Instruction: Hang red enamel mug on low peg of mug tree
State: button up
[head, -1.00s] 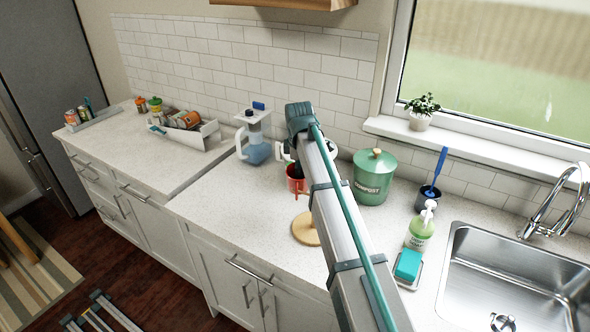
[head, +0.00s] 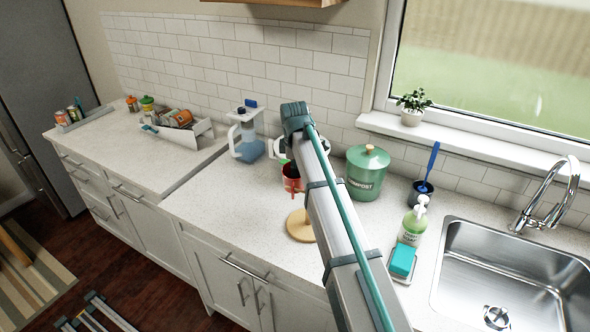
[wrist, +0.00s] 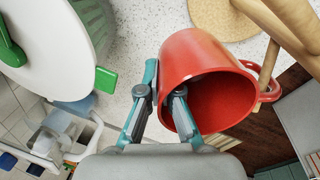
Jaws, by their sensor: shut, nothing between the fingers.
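The red enamel mug (wrist: 205,62) is tilted on its side in the wrist view, its open mouth facing my gripper. It also shows in the head view (head: 291,184), left of my arm. Its handle (wrist: 272,92) is at the wooden low peg (wrist: 264,72) of the mug tree and appears to loop around it; the exact contact is unclear. The tree's round base (head: 300,226) stands on the counter; its post is mostly hidden by my arm in the head view. My gripper (wrist: 163,95) is at the mug's rim, shut, holding nothing.
A blue-bottomed pitcher (head: 247,146) stands behind left. Soap bottle (head: 412,222) and sink (head: 510,270) lie right. The front-left counter is clear.

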jog(key=o, duration=0.6)
